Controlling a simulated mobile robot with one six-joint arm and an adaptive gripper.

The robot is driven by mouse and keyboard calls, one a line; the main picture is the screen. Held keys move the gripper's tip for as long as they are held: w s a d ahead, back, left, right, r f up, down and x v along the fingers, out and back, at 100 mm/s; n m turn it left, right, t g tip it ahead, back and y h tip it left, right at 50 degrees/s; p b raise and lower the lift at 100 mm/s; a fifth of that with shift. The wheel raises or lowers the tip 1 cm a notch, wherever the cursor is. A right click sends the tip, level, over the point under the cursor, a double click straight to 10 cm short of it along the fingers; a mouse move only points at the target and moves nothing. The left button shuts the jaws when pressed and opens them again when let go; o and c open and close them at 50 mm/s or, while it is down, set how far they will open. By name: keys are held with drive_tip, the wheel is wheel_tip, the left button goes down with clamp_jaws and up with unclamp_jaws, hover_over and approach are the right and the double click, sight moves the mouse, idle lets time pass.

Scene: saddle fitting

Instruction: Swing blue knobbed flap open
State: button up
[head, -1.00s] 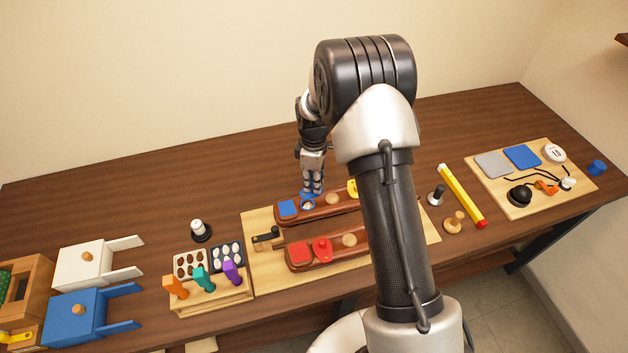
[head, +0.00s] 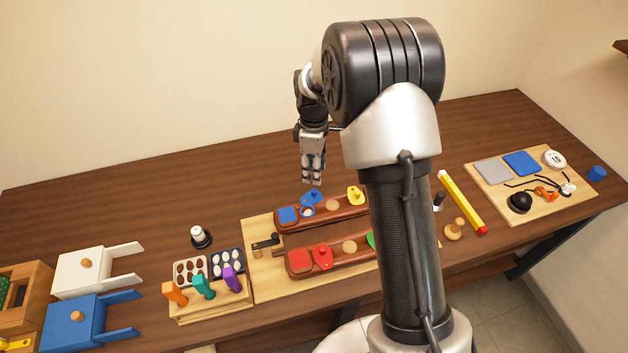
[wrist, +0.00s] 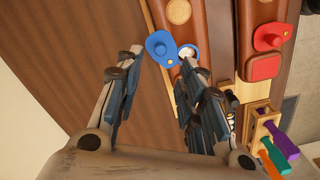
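The blue knobbed flap (head: 311,197) is swung out past the back edge of the rear reddish-brown wooden bar (head: 330,217). The round blue-rimmed opening (head: 307,212) beside it is uncovered, with something pale inside. In the wrist view the blue flap (wrist: 160,46) hangs off the bar's edge, its round knob on top. My gripper (head: 312,181) is raised above and behind the flap, apart from it. In the wrist view my gripper (wrist: 160,58) has its fingers spread, with nothing held between them.
The rear bar also carries a blue square (head: 288,215) and a yellow flap (head: 355,195). A front bar has a red square (head: 299,261) and a red knobbed flap (head: 322,257). An egg tray (head: 228,262) and colored pegs stand at left. The table behind the bars is clear.

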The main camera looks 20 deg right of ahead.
drive_tip(key=shift+r, duration=1.85)
